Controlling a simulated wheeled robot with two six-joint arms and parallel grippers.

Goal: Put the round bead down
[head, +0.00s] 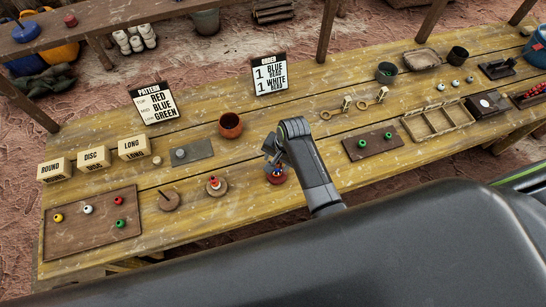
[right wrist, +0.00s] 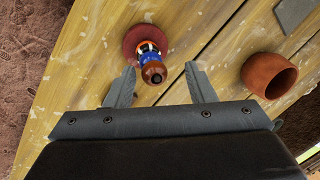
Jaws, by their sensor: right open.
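In the right wrist view, a stack on a round reddish base (right wrist: 146,38) shows a blue bead (right wrist: 150,58) and a round brown-red bead (right wrist: 153,72) at its near end. My right gripper (right wrist: 160,70) is open, with one finger on each side of the round bead and a gap at each side. In the head view, the stack (head: 276,175) stands beside my right gripper (head: 270,155), partly hidden by it. I cannot tell the bead's exact height relative to the fingertips. My left gripper is not in view.
A terracotta cup (head: 230,125) stands near the stack. Two wooden stands, one with a bare peg (head: 168,200) and one with a red bead (head: 215,184), are to the left. A brown tray (head: 85,240) holds several beads. Labelled boxes (head: 93,159) and signs (head: 158,104) stand behind.

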